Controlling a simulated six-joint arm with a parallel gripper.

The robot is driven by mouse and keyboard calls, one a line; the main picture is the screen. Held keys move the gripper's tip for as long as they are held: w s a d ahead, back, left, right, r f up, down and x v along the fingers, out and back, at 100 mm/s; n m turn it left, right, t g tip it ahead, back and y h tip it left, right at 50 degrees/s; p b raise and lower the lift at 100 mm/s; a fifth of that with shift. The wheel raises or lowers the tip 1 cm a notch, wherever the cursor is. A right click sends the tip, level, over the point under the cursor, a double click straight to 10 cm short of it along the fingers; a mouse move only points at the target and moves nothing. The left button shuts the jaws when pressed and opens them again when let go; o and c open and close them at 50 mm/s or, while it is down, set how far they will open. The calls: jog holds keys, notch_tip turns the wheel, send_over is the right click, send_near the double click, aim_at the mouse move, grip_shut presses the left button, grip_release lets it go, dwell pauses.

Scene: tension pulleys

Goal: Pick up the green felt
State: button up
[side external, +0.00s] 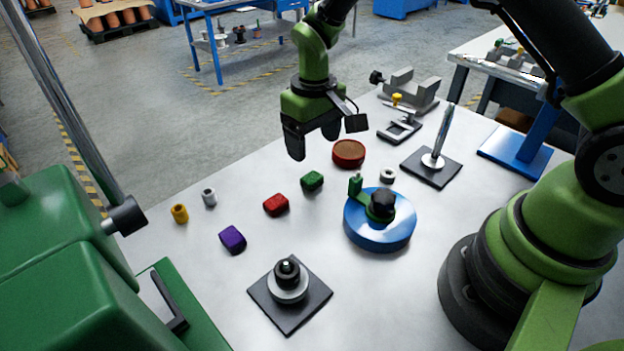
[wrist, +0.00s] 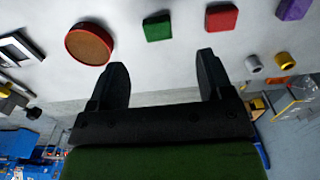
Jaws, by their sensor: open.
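The green felt (side external: 312,181) is a small green block lying on the grey table, between the red block and the round brown-topped dish. It also shows in the wrist view (wrist: 158,27), beyond the fingertips and between their lines. My gripper (side external: 313,150) is open and empty, held above the table on the far side of the green felt. In the wrist view both black fingers of my gripper (wrist: 162,72) are spread wide with nothing between them. The felt is apart from the fingers and fully visible.
A red block (side external: 276,204) and a purple block (side external: 232,239) lie to the felt's left. The round red dish (side external: 348,153) is close behind right. A blue pulley disc (side external: 380,225) with a green lever stands right. A black plate with a spindle (side external: 289,290) is in front.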

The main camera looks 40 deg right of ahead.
aim_at(317, 180)
jog(key=f, duration=0.9)
jog(key=shift+s+d+f, duration=0.2)
jog(key=shift+d+f, duration=0.05)
jog(key=shift+c, duration=0.4)
jog(key=c, duration=0.9)
